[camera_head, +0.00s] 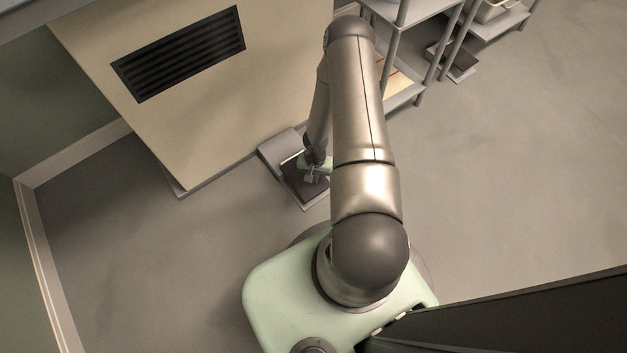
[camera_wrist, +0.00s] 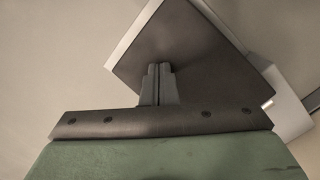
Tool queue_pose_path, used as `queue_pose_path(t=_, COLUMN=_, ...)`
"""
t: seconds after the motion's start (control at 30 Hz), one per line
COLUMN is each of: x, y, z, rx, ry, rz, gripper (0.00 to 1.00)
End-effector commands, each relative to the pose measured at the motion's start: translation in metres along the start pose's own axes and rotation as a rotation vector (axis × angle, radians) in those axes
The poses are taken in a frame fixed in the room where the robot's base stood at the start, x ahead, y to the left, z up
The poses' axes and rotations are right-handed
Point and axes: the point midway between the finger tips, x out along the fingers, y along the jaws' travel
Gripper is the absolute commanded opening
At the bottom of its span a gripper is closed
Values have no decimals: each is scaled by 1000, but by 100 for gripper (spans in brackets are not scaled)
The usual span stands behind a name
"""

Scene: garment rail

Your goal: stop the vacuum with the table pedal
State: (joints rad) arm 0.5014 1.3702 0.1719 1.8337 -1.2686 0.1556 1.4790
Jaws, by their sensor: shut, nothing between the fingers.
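The pedal (camera_head: 290,181) is a dark plate in a grey housing on the floor, at the foot of the beige cabinet. In the wrist view its dark plate (camera_wrist: 195,50) fills the upper middle, with a small light at the right on the grey housing. My gripper (camera_head: 314,178) is at the plate, partly hidden by my arm in the head view. In the wrist view my gripper's fingers (camera_wrist: 158,72) are together and empty, their tips over the plate. I cannot tell whether they touch it or whether the plate is pressed down.
The beige cabinet (camera_head: 190,120) with a dark vent (camera_head: 180,55) stands behind the pedal. A grey shelf rack (camera_head: 415,50) stands to the right. A second dark floor plate (camera_head: 458,66) lies by the rack. The floor (camera_head: 530,170) at right is clear.

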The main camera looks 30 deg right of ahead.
Motion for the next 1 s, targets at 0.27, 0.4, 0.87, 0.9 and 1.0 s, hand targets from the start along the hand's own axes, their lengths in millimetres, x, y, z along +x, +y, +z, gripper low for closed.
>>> queue_pose_path(t=0.27, x=-9, y=0, z=-21, rx=1, ry=10, rz=-2, gripper=0)
queue_pose_path(t=0.4, x=-10, y=0, z=-22, rx=1, ry=11, rz=-3, gripper=0)
queue_pose_path(t=0.87, x=-84, y=0, z=-20, rx=2, ry=11, rz=-3, gripper=0)
queue_pose_path(t=0.9, x=-95, y=0, z=-20, rx=2, ry=12, rz=-3, gripper=0)
queue_pose_path(t=1.0, x=-119, y=0, z=-19, rx=1, ry=10, rz=-2, gripper=0)
